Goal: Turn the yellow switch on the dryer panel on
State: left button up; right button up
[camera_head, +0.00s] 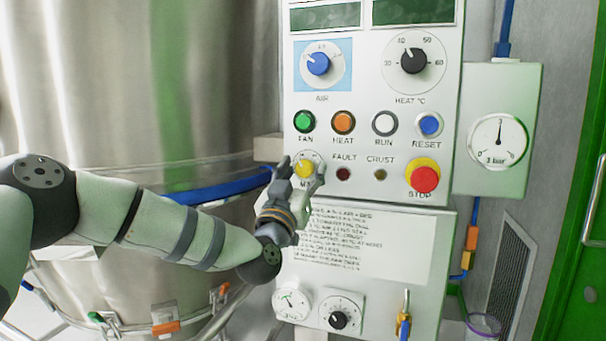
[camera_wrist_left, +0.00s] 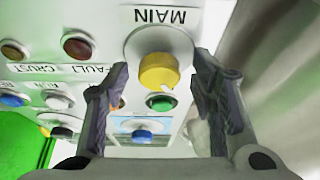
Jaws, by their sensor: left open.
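The yellow switch (camera_head: 304,168) is a round knob on a pale dial on the dryer panel (camera_head: 368,100), at the lower left of the button rows. In the left wrist view the yellow switch (camera_wrist_left: 158,70) shows large under the label MAIN, which appears upside down. My left gripper (camera_head: 301,172) is at the switch, with a finger on each side of it. In the left wrist view my left gripper (camera_wrist_left: 160,85) is open, and gaps show between the fingers and the knob. The fingers hide part of the dial in the head view. My right gripper is not in view.
Near the switch are a green FAN button (camera_head: 304,122), an orange HEAT button (camera_head: 343,123) and a red STOP button (camera_head: 424,179). A blue AIR knob (camera_head: 318,63) sits above. A steel vessel (camera_head: 140,90) stands left of the panel, and a pressure gauge (camera_head: 498,142) is on the right.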

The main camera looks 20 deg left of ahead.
pick_arm(q)
jog(key=c, duration=1.1)
jog(key=shift+c, duration=0.2)
